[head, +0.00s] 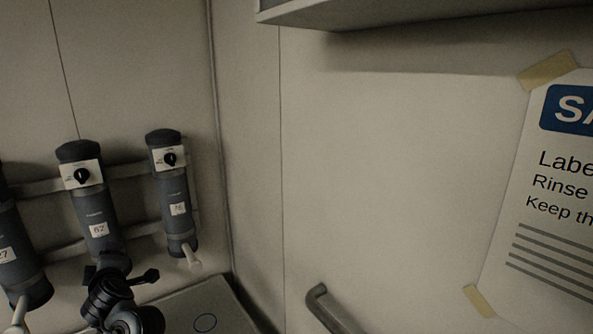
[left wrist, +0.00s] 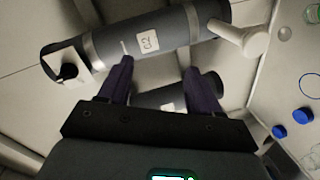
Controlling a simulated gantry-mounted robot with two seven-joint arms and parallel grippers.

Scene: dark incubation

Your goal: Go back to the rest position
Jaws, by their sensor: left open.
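My left gripper (head: 122,277) is at the bottom left of the head view, in front of the lower end of the grey cylinder labelled 62 (head: 92,200). In the left wrist view its two dark fingers (left wrist: 157,80) are spread apart with nothing gripped between them. A grey cylinder (left wrist: 150,42) with a dial and a pale spout crosses just beyond the fingertips; I cannot tell whether they touch. Part of another grey cylinder (left wrist: 180,96) shows behind and between the fingers. My right gripper is in neither view.
Other wall cylinders stand at the right (head: 174,195) and far left (head: 15,255). Blue caps (left wrist: 303,116) sit at the wrist view's right. A grey handle (head: 332,308), overhead shelf (head: 390,14) and poster (head: 550,190) are right; open space lies between.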

